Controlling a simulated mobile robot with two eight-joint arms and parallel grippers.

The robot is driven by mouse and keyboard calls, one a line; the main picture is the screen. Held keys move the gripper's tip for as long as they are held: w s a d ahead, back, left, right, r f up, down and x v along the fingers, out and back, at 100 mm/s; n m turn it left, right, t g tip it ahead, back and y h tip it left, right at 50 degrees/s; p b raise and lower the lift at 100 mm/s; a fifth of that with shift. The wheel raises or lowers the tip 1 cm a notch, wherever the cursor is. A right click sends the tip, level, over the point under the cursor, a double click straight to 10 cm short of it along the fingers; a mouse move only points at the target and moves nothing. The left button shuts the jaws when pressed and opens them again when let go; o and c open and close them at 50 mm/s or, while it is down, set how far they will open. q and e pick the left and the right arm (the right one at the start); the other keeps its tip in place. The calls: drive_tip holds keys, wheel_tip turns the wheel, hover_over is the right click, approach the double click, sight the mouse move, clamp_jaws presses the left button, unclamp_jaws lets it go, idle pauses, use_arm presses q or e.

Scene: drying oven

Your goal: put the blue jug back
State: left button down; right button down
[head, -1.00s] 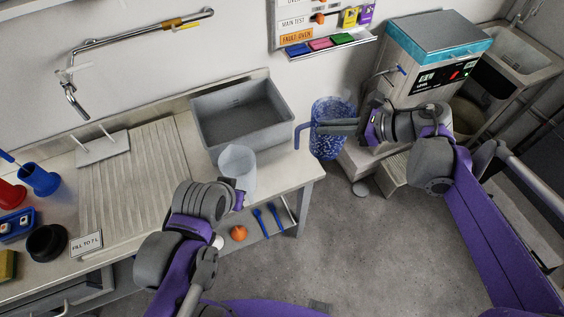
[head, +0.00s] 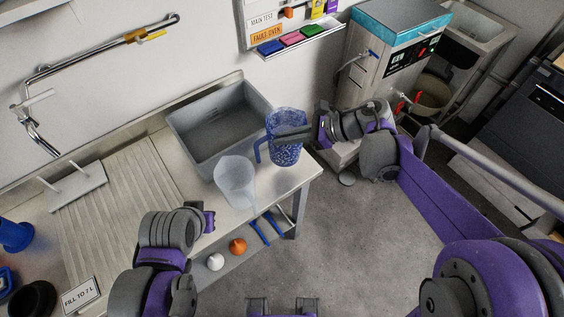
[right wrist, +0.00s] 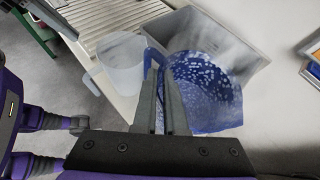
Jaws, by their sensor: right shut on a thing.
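The blue jug (head: 284,153), speckled with white, is upright at the right end of the worktop (head: 308,166), in front of the grey basin's right corner. I cannot tell whether its base touches the worktop. My right gripper (head: 292,133) reaches in from the right and is shut on the jug. In the right wrist view, the fingers (right wrist: 166,82) lie against the jug (right wrist: 208,88) beside its blue handle (right wrist: 152,60). My left gripper (head: 209,220) is low, left of a clear jug, with its fingertips hidden.
The clear jug (head: 235,183) stands close left of the blue jug. The grey basin (head: 185,125) is behind them. An orange ball (head: 238,246) and a white ball (head: 215,262) lie below the worktop. The oven unit (head: 390,60) is at the right. Open floor lies in front.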

sight(277, 157)
wheel_tip(277, 157, down, 8)
drive_tip(key=shift+f+b, duration=0.1)
drive_tip(key=shift+b, duration=0.2)
drive_tip(key=c, duration=1)
unclamp_jaws()
drive_tip(key=shift+o, duration=0.2)
